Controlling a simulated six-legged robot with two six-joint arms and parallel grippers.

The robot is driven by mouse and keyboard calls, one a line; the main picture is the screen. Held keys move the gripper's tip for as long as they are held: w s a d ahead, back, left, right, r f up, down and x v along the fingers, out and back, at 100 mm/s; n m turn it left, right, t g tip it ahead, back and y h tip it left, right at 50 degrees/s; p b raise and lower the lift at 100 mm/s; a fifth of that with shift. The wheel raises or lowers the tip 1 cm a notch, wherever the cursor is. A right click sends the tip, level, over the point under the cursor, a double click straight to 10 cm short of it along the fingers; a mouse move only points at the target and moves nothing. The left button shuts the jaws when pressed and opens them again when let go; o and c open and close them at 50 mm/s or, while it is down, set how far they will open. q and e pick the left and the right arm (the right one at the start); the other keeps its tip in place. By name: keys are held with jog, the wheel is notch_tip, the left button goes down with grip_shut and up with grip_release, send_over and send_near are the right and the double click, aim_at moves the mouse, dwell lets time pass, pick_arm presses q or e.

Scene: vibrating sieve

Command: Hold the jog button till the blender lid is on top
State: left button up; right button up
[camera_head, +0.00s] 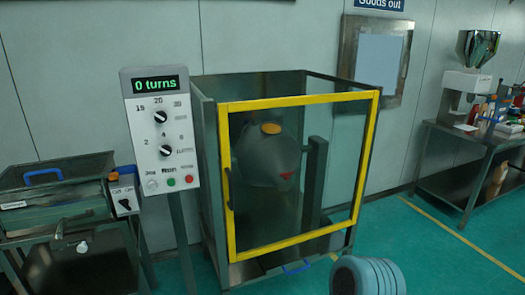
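The control panel (161,130) stands upright on a post left of the blender cage. Its display (155,84) reads "0 turns" in green. The jog button (152,184) is a pale round button at the panel's lower left, beside a green button (171,182) and a red button (188,179). The grey blender vessel (262,160) sits behind the yellow-framed door (373,150), which looks shut. An orange-yellow round cap, seemingly the lid (271,128), is at the vessel's top. A small red mark shows on the vessel's lower right. Neither gripper is in view.
A sieve machine (60,205) with blue handles stands at the left, with a small switch box (125,190) beside it. A metal bench (470,140) with a hopper machine is at the right. A rounded, ribbed grey-blue thing rises at the bottom.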

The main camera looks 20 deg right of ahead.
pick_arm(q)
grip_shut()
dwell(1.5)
